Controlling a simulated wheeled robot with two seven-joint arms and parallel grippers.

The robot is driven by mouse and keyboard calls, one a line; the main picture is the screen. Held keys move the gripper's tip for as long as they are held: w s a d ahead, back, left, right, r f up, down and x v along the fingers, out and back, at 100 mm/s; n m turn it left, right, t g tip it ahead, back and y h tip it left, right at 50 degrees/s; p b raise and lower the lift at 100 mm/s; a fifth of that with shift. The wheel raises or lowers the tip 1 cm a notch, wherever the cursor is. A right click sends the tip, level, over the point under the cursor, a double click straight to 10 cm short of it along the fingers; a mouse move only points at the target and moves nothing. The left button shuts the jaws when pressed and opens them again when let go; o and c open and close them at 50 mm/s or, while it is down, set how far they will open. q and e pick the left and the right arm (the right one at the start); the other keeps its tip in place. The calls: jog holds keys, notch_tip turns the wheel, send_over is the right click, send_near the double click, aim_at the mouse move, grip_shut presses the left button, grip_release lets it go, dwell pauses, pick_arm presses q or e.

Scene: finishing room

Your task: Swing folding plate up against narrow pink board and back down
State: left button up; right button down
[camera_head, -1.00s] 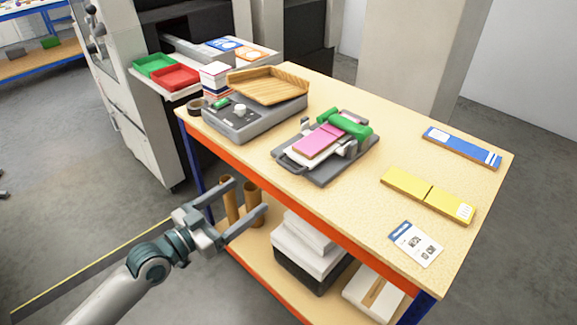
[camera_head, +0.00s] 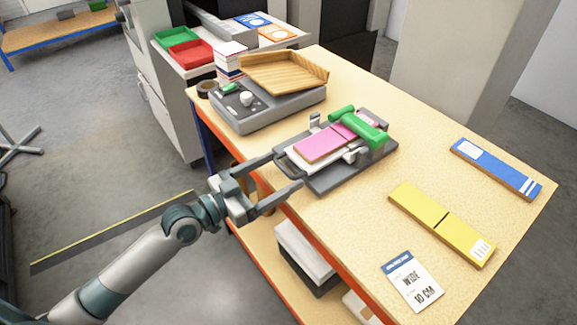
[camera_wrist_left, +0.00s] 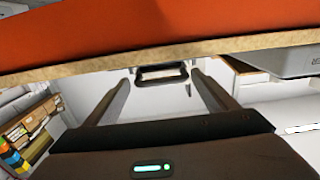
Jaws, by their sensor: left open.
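A dark grey folding device (camera_head: 330,180) lies flat near the table's front edge. The narrow pink board (camera_head: 318,144) lies on its white surface, with a green roller-like bar (camera_head: 362,127) across the far part. Where the folding plate ends and the base begins is hard to tell. A dark loop handle sticks out at the device's near left end; it shows in the left wrist view (camera_wrist_left: 162,73) between and beyond the fingers. My left gripper (camera_head: 287,172) is open and empty, its fingertips close to this handle. Contact cannot be told. My right gripper is not in view.
A grey machine (camera_head: 262,112) with a wooden tray (camera_head: 285,72) stands to the left on the table. A yellow board (camera_head: 440,225), a blue board (camera_head: 495,168) and a white card (camera_head: 412,280) lie to the right. The table's orange front edge (camera_head: 225,143) is near my left gripper.

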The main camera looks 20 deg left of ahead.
pick_arm(q)
jog(key=shift+w+d, duration=0.1)
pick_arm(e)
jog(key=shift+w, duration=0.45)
pick_arm(q)
jog(key=shift+c, duration=0.6)
jog(key=c, duration=1.1)
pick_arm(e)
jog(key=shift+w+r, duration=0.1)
pick_arm(q)
jog(key=shift+r, duration=0.15)
